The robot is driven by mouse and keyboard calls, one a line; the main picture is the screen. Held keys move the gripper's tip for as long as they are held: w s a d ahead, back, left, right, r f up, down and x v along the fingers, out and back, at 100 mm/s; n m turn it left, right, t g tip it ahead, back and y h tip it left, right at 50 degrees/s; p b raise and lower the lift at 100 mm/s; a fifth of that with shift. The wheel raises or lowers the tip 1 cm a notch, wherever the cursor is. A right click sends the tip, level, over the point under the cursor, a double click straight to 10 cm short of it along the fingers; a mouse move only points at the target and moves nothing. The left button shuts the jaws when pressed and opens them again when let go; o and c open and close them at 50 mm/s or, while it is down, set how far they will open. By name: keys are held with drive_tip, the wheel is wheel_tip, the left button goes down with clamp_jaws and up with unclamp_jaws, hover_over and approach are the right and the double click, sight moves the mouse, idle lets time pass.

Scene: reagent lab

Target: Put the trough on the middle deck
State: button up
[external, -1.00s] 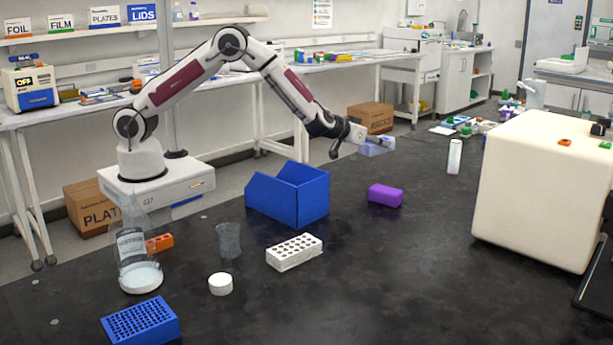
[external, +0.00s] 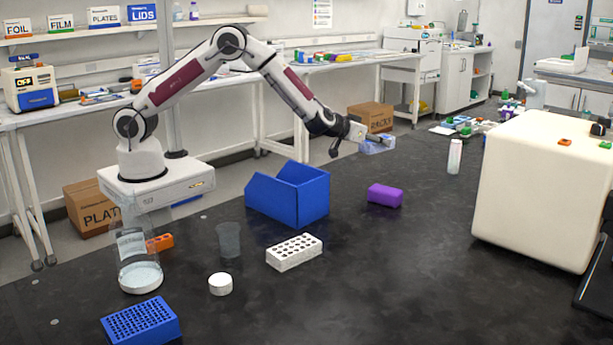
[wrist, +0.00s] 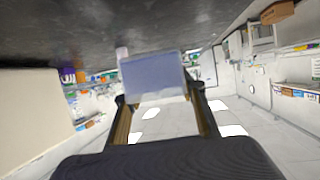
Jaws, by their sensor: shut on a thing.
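The trough is a pale blue, translucent box (external: 379,147) held in the air over the far side of the black bench. It also shows in the wrist view (wrist: 155,78), between the fingertips. My gripper (external: 372,139) is shut on it, and in the wrist view its two fingers (wrist: 159,93) stand on either side of the trough. The trough is clear of the bench objects in the external view. I cannot tell which surface is the middle deck.
A blue open bin (external: 290,200) and a purple block (external: 385,195) stand on the bench nearest the trough. A white rack (external: 294,253), clear beaker (external: 229,240) and bottle (external: 139,260) stand nearer the front. A large cream box (external: 540,190) fills the right. The front middle is clear.

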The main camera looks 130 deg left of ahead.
drive_tip(key=shift+r, duration=0.7)
drive_tip(key=r, duration=0.4)
drive_tip(key=shift+w+d, duration=0.3)
drive_tip(key=shift+w, duration=0.1)
drive_tip(key=w+d+m+t+h, duration=0.3)
drive_tip(key=w+d+m+t, duration=0.3)
drive_tip(key=w+d, duration=2)
drive_tip(key=w+d+m+t+h, duration=0.2)
drive_tip(key=w+d, duration=0.1)
drive_tip(key=d, duration=0.9)
drive_tip(key=w+d+m+t+h, duration=0.1)
drive_tip(key=w+d+m, duration=0.1)
drive_tip(key=d, duration=1)
drive_tip(key=w+d+m+t+h, duration=0.2)
drive_tip(key=w+d, duration=0.1)
drive_tip(key=d, duration=0.9)
drive_tip(key=shift+w+d+f, duration=0.1)
drive_tip(key=shift+d+f, duration=0.05)
drive_tip(key=shift+f, duration=0.7)
drive_tip(key=shift+s+d+f, duration=0.1)
drive_tip(key=shift+d+f, duration=0.1)
drive_tip(key=shift+f, duration=0.7)
drive_tip(key=shift+w+d+f, duration=0.1)
drive_tip(key=shift+d+f, duration=0.05)
drive_tip(key=shift+f, duration=0.7)
drive_tip(key=shift+f, duration=0.1)
